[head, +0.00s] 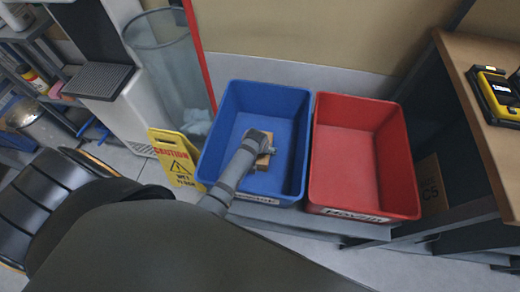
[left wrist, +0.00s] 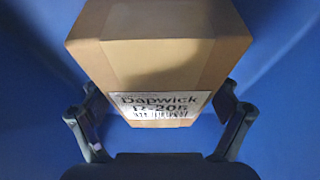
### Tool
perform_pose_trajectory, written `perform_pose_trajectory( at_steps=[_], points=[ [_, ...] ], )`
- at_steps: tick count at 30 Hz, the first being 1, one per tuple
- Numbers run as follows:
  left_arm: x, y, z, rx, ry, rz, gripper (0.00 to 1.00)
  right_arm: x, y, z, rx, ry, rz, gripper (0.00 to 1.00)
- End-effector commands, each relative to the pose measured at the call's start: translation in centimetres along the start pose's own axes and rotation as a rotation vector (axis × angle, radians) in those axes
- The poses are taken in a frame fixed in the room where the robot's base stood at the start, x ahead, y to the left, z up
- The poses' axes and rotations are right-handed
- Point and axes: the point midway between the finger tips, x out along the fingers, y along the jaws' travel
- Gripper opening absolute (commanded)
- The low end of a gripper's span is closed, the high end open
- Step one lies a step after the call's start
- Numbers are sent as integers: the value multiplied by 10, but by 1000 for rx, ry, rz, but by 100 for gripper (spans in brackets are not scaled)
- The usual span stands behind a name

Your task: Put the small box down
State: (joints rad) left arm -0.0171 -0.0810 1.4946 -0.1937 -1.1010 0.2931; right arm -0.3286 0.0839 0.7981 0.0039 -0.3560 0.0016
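The small box (left wrist: 165,62) is brown cardboard with a white label reading "Dapwick" and a barcode. It fills the upper middle of the left wrist view. The fingers of my left gripper (left wrist: 160,108) lie along both its sides and seem to touch it. In the head view the box (head: 262,162) shows partly behind my left gripper (head: 257,143), inside the blue bin (head: 228,102). Whether the box rests on the bin floor cannot be told. My right gripper is not in view.
A red bin (head: 318,115) stands right of the blue bin and looks empty. A yellow caution sign (head: 176,160) stands close at the blue bin's left. A wooden table (head: 465,110) with a yellow-black device (head: 497,95) is at the right. The blue bin's floor has free room around the box.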

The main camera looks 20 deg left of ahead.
Motion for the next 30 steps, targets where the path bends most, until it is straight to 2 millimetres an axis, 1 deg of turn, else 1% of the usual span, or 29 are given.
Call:
perform_pose_trajectory(
  at_steps=[11, 14, 15, 17, 22, 24, 27, 30],
  points=[
    [-1, 0, 0, 0, 1, 0, 100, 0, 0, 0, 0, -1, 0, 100],
    [-8, 0, -2, 0, 2, 1, 100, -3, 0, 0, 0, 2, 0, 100],
    [-15, 0, -2, 0, 2, 1, 100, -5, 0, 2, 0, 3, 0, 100],
    [-28, 0, -2, 0, 2, 1, 100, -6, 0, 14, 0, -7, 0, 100],
    [-71, 0, -2, -1, 2, 1, 100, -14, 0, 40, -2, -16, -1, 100],
    [-87, 1, -2, -1, 2, 2, 100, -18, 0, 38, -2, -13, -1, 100],
    [-105, 0, -2, -1, 1, 1, 100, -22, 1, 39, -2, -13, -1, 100],
    [-117, 1, -2, 0, 1, 1, 100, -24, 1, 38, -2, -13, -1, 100]
  ],
)
